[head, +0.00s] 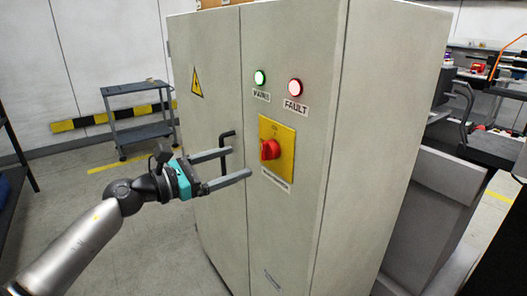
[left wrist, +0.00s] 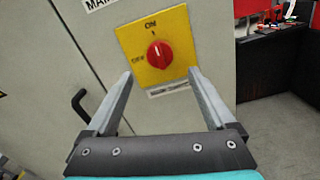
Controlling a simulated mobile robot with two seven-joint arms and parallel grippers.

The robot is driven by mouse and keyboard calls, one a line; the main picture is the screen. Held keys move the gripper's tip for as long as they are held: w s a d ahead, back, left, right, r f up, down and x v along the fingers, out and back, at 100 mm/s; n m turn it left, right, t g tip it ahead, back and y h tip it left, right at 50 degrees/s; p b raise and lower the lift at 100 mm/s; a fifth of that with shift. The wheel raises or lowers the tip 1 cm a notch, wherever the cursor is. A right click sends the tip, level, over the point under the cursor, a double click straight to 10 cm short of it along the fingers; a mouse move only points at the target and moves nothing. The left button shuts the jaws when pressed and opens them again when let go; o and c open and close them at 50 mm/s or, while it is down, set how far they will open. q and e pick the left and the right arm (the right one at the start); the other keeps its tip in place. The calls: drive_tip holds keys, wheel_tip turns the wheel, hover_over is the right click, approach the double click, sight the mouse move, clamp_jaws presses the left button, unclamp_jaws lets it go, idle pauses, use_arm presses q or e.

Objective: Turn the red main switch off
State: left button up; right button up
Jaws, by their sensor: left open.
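The red main switch (head: 270,149) is a round knob on a yellow plate (head: 279,133) on the front of a grey cabinet. In the left wrist view the red knob (left wrist: 160,54) sits ahead, between and beyond my fingertips. The plate reads "ON" at the top and seems to read "OFF" at its left. The knob's grip ridge looks about upright, towards "ON". My left gripper (head: 238,164) is open and empty in front of the cabinet, left of and slightly below the knob in the head view, not touching it. My right gripper is not in view.
A black door handle (head: 227,148) stands out close behind my left gripper's fingers. Above the switch are a green lamp (head: 260,78) and a red lamp labelled FAULT (head: 295,87). A grey cart (head: 137,109) stands at the back left.

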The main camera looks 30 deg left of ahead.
sight(262, 153)
use_arm(q)
drive_tip(key=shift+p+x, duration=0.5)
drive_tip(key=shift+x, duration=3.9)
drive_tip(key=shift+c, duration=0.2)
drive_tip(key=c, duration=1.3)
